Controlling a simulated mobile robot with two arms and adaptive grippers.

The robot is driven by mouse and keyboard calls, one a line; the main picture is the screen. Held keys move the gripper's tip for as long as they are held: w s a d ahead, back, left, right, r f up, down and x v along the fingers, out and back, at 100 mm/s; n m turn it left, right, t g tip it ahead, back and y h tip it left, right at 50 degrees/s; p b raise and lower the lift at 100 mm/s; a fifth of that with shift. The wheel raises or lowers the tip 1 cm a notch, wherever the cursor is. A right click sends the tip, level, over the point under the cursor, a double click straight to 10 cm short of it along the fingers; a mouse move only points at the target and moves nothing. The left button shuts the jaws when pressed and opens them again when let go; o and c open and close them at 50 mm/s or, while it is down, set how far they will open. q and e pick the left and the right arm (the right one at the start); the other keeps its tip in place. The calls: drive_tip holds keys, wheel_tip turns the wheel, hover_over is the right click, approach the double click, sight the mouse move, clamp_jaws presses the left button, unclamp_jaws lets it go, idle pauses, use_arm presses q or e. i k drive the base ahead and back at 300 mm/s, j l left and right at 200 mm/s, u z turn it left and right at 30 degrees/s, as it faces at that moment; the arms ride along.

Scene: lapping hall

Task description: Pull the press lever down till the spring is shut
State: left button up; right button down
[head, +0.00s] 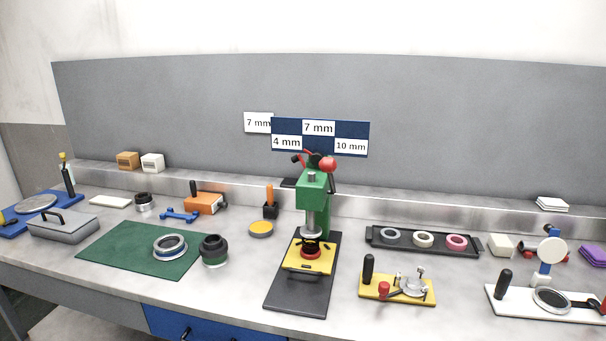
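A green bench press (312,190) stands upright on a black base plate (297,300) near the middle of the bench. The press lever's red knob (327,164) shows at the top right of the press head, so the lever appears raised. A grey ram (311,216) hangs below the head. Under it, a black part sits over a red ring (311,253) on a yellow plate (321,266). The spring itself is too small to make out, and I cannot tell how far it is compressed. Neither of my grippers is in view.
A green mat (125,250) with a ringed part (170,247) lies left of the press, with a black cylinder (213,250) beside it. A black tray (467,251) of rings and a yellow clamp fixture (398,296) stand to the right. The bench directly left of the base is mostly clear.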

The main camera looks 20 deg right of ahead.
sight(328, 165)
drive_tip(key=l+z, duration=0.15)
drive_tip(key=z, duration=0.2)
drive_tip(key=i+l+z, duration=0.1)
drive_tip(key=z, duration=0.25)
drive_tip(key=i+l+z, duration=0.1)
drive_tip(key=z, duration=0.25)
